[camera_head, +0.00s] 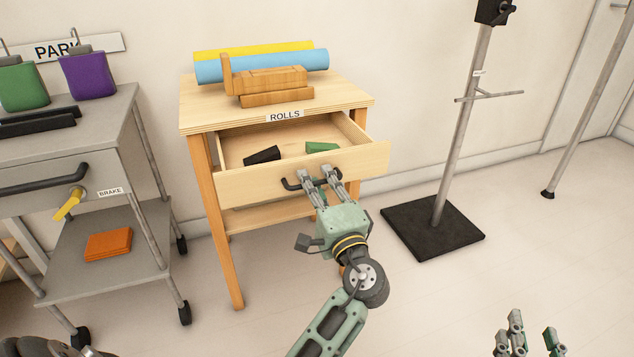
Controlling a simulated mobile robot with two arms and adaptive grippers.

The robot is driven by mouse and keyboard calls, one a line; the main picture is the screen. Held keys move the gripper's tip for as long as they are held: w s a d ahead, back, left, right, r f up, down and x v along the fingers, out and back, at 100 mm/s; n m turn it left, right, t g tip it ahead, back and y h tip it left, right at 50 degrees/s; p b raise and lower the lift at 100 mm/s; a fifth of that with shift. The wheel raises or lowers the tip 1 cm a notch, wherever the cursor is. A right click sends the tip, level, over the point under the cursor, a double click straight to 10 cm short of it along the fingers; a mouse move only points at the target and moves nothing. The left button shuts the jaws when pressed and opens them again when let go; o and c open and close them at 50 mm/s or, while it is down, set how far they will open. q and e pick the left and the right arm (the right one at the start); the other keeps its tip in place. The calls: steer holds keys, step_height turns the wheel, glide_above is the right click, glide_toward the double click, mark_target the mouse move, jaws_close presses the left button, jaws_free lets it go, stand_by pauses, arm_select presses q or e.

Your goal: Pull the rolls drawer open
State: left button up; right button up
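The rolls drawer (352,162) is pulled partway out of the light wooden table, under the label ROLLS (285,116). A black piece (262,156) and a green piece (321,147) lie inside it. My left gripper (317,176) is at the drawer front, its fingers over the dark bar handle (291,184) and seemingly closed around it. The handle's right part is mostly hidden by the fingers. My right gripper (530,338) is at the bottom right edge, fingers spread and empty, far from the drawer and partly cut off.
Blue (262,66) and yellow (225,52) rolls and wooden blocks (275,85) lie on the table top (205,115). A grey cart (128,120) with a BRAKE label stands left. A stand with a black base (432,230) stands right. Floor in front is clear.

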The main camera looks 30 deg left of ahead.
arm_select(q)
steer(key=v, duration=0.7)
steer(key=shift+s+d, duration=0.15)
steer(key=shift+s, duration=0.05)
steer(key=shift+f, duration=0.1)
stand_by(0.3)
